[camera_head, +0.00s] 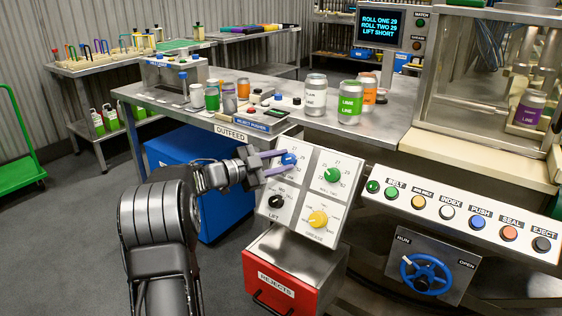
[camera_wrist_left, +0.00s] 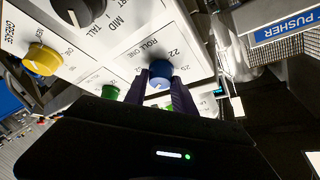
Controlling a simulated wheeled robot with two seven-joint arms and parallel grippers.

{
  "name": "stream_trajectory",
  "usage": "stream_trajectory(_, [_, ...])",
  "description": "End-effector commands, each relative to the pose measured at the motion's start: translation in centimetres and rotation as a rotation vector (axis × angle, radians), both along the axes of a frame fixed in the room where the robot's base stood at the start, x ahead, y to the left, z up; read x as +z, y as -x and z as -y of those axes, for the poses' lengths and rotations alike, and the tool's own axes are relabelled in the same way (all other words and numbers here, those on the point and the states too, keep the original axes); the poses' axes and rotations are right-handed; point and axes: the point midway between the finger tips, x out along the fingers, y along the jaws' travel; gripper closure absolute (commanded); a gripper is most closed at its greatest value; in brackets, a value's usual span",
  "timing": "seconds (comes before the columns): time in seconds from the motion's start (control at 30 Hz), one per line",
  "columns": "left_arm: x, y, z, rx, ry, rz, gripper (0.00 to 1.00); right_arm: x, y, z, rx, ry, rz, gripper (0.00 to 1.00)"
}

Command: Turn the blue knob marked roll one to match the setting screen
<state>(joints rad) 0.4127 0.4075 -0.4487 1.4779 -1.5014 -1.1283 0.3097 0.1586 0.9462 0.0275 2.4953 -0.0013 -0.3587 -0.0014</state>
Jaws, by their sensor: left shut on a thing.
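The blue knob (camera_head: 289,159) marked roll one sits at the top left of the tilted white dial panel (camera_head: 318,158). My left gripper (camera_head: 278,163) reaches it from the left and is shut on it. In the left wrist view the blue knob (camera_wrist_left: 160,69) is between the two dark fingers of my left gripper (camera_wrist_left: 157,88). The label ROLL ONE and some scale numbers show beside it there; the knob's exact setting cannot be read. The setting screen (camera_head: 384,25) reads ROLL ONE 29, ROLL TWO 29, LIFT SHORT. My right gripper is not in view.
The panel also has a green knob (camera_head: 332,175), a black knob (camera_head: 276,201) and a yellow knob (camera_head: 317,219). The red rejects bin (camera_head: 290,281) is below. A button strip (camera_head: 462,214) and blue handwheel (camera_head: 426,273) are at right. Cans stand on the table behind.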

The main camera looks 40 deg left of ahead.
Motion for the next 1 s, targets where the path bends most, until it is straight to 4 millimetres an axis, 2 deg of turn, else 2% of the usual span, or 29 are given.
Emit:
stream_trajectory(0.03, [0.0, 0.0, 0.1, -0.002, 0.000, 0.001, 0.66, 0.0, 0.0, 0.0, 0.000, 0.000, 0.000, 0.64])
stream_trajectory(0.27, [0.0, 0.0, 0.1, -0.001, 0.001, 0.000, 0.47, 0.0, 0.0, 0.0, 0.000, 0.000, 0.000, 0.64])
stream_trajectory(0.63, [0.1, 0.4, -0.2, 0.001, 0.001, 0.000, 0.47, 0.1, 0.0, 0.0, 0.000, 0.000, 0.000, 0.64])
stream_trajectory(0.77, [0.3, 1.8, -0.7, 0.003, 0.002, -0.001, 0.47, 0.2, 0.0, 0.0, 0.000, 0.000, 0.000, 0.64])
stream_trajectory(1.0, [0.7, 5.5, -2.0, 0.002, 0.001, 0.000, 0.47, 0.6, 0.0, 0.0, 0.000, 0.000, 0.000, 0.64])
